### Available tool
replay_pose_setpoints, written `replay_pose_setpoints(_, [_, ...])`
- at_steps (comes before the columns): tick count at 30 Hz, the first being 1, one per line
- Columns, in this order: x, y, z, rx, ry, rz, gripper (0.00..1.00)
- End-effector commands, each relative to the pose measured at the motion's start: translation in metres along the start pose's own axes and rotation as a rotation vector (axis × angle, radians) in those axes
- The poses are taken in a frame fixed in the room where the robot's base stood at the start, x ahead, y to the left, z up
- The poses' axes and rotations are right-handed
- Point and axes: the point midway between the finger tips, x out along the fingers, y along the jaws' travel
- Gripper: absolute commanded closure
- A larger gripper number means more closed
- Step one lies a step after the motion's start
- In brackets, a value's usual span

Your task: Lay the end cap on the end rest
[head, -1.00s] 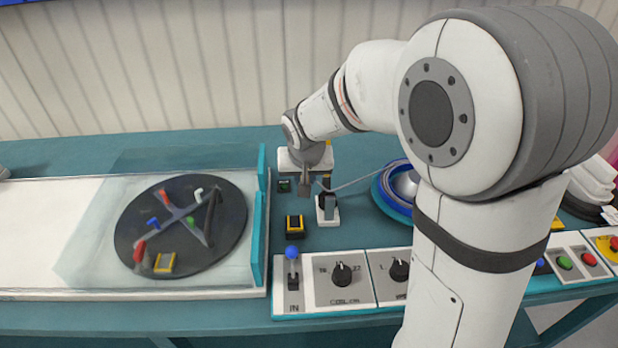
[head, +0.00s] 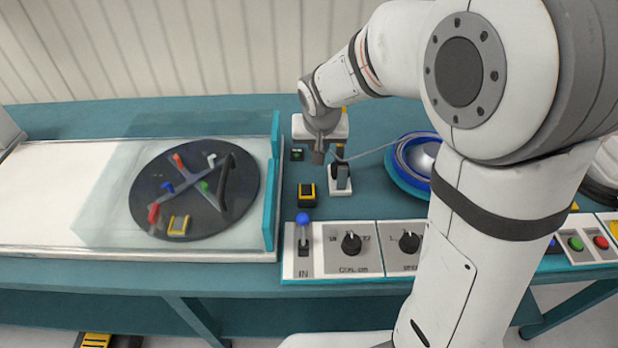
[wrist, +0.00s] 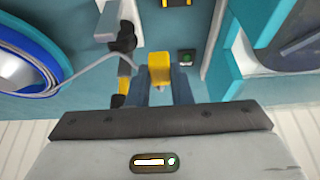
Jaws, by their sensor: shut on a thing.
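My gripper (head: 318,157) points down over the bench, left of the cable reel. In the wrist view my gripper (wrist: 161,90) is shut on a small yellow block (wrist: 159,66), which appears to be the end cap. A pale cable (wrist: 95,70) runs from the blue reel (head: 416,160) to a dark part just beside the fingers; whether it joins the yellow block I cannot tell. A small white stand with a dark upright (head: 341,180), possibly the end rest, is close to my gripper, slightly right and nearer the camera. The gripper partly hides what lies beneath it.
A small black box with a green light (head: 297,154) sits just left of my gripper. A black-and-yellow box (head: 306,195) and a control panel (head: 350,250) lie nearer the front. A clear-walled enclosure with a dark turntable (head: 195,190) is at left.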

Motion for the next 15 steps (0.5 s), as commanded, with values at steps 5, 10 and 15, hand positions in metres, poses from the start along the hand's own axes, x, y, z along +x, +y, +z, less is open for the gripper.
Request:
replay_pose_setpoints(5, [0.002,-0.003,0.004,-0.001,0.000,-0.001,1.00])
replay_pose_setpoints(10, [0.003,-0.009,0.013,-0.002,0.000,-0.001,1.00])
replay_pose_setpoints(15, [0.003,-0.015,0.022,-0.002,0.001,-0.001,1.00])
